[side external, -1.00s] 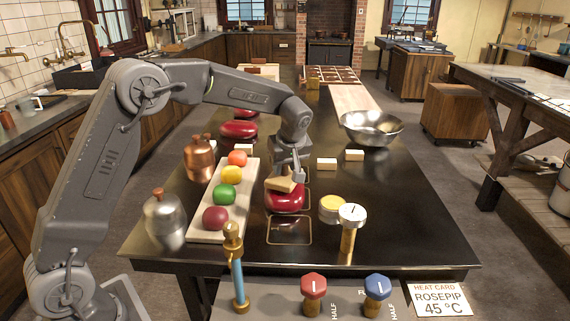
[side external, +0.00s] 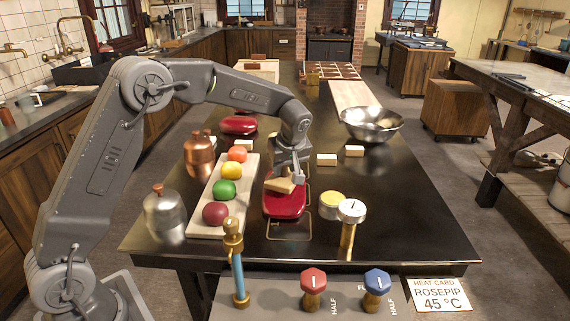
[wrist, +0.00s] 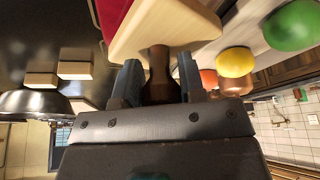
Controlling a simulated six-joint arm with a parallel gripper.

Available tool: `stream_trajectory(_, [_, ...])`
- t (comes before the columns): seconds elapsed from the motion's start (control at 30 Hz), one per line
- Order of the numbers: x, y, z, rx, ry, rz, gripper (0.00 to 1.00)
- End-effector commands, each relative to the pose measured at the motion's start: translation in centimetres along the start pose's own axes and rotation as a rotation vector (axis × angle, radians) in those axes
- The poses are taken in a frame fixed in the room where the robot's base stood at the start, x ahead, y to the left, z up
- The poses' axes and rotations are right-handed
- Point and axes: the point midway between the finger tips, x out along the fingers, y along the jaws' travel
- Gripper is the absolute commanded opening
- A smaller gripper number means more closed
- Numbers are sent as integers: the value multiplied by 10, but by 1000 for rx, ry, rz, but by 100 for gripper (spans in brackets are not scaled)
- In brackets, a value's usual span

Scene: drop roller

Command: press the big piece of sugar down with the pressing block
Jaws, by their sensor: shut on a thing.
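My gripper (side external: 296,176) is shut on the brown handle (wrist: 160,78) of the pressing block. The pressing block (side external: 280,186) is a pale wooden slab; it also shows in the wrist view (wrist: 165,28). It rests, slightly tilted in the side view, on top of the big red piece of sugar (side external: 286,206). This piece is glossy, low and wide, on the dark table inside a thin outline; a strip of it shows in the wrist view (wrist: 112,14). The block covers part of its top. Another red piece (side external: 238,125) lies farther back.
A pale board (side external: 207,228) with several coloured balls lies left of the red piece. A yellow-topped tin (side external: 332,204) and knobs stand at front right; a metal bowl (side external: 371,124) is farther back.

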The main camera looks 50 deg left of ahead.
Motion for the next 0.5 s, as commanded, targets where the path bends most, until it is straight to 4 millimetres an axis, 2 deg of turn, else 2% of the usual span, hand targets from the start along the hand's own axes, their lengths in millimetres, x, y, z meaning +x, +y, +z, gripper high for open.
stream_trajectory(0.5, [16,1,6,-3,3,6,9])
